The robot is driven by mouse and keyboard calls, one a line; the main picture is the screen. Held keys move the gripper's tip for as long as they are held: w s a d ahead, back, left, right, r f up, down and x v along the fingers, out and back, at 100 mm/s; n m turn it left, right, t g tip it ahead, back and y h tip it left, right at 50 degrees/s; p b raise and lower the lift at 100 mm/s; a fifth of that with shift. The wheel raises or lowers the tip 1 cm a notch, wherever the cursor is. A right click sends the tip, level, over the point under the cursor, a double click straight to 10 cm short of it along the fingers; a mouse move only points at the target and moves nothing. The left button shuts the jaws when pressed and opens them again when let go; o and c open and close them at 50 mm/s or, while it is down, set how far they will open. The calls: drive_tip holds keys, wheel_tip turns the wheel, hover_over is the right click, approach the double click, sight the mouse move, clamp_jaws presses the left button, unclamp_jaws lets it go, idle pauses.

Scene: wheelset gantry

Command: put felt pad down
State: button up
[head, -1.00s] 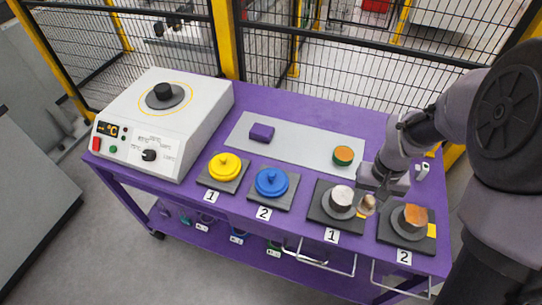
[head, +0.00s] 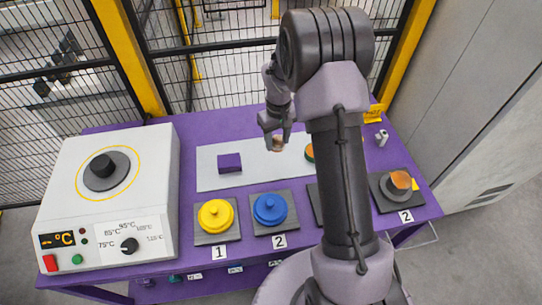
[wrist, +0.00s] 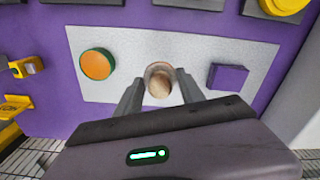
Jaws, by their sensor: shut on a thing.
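My gripper (head: 278,137) is shut on a small round tan-brown piece, which I take to be the felt pad (head: 278,145). In the wrist view the pad (wrist: 160,86) sits between the two fingertips, its round face toward the camera. It is over the middle of the light grey mat (head: 212,180), between the purple block (head: 230,162) and the green disc with an orange top (head: 309,152). The disc is partly hidden by my arm in the head view but shows whole in the wrist view (wrist: 97,64). I cannot tell the pad's exact height above the mat.
A hot plate (head: 105,210) stands at the left. Yellow (head: 216,215) and blue (head: 270,208) lidded pieces sit on dark squares in front. A grey holder with an orange-topped piece (head: 400,180) is at the right; my arm hides much of the neighbouring holder. Fencing stands behind.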

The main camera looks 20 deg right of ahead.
sight(277, 163)
drive_tip(key=f+b, duration=0.1)
drive_tip(key=f, duration=0.2)
drive_tip(key=f+b, duration=0.1)
drive_tip(key=f, duration=0.3)
drive_tip(key=f+b, duration=0.1)
drive_tip(key=f, duration=0.2)
drive_tip(key=shift+w+d+f, duration=0.25)
drive_tip(key=shift+d, duration=0.05)
drive_tip(key=shift+r, duration=0.15)
drive_tip(key=o, duration=0.8)
drive_tip(key=shift+f, duration=0.2)
drive_tip(key=o, duration=0.4)
